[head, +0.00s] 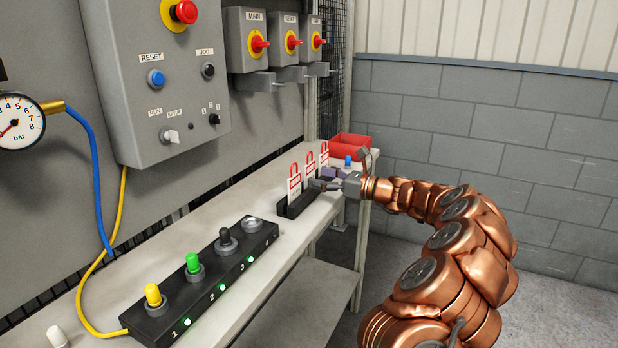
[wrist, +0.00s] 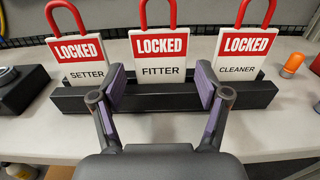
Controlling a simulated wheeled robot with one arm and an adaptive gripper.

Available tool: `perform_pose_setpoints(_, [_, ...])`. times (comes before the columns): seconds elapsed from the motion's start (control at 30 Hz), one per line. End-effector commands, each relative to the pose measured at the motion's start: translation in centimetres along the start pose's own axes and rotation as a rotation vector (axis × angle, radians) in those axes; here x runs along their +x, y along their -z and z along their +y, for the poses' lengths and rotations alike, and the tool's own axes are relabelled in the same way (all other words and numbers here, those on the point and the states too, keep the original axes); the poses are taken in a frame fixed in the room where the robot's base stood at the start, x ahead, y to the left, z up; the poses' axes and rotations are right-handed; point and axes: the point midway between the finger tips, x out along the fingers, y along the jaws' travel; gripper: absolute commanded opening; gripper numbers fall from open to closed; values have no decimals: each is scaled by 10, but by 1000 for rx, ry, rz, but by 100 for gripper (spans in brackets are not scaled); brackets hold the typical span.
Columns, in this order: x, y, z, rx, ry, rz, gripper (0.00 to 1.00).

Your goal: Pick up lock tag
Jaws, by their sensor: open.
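Three white lock tags with red LOCKED headers and red shackles stand upright in a black rack (wrist: 255,100). In the wrist view they are the SETTER tag (wrist: 79,60) at left, the FITTER tag (wrist: 160,56) in the middle and the CLEANER tag (wrist: 242,55) at right. My gripper (wrist: 161,88) is open, its two fingers either side of the FITTER tag's lower part, apart from it as far as I can tell. In the head view my gripper (head: 322,184) is at the rack, partly hiding the tags; the nearest tag (head: 294,188) shows clearest.
A black button box (head: 215,280) with several coloured buttons lies on the bench (head: 262,213) nearer me. A red bin (head: 350,143) stands behind the rack. An orange-capped item (wrist: 292,65) is right of the rack. The control panel (head: 155,80) overhangs the bench's left side.

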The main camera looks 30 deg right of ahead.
Motion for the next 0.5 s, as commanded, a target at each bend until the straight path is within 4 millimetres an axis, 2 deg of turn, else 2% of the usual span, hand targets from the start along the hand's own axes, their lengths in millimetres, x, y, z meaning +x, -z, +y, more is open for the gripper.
perform_pose_setpoints(0.03, [9,1,0,1,-4,1,75])
perform_pose_setpoints(0.2, [31,0,0,-1,-5,2,75])
perform_pose_setpoints(0.5, [38,-1,0,-1,-4,1,75])
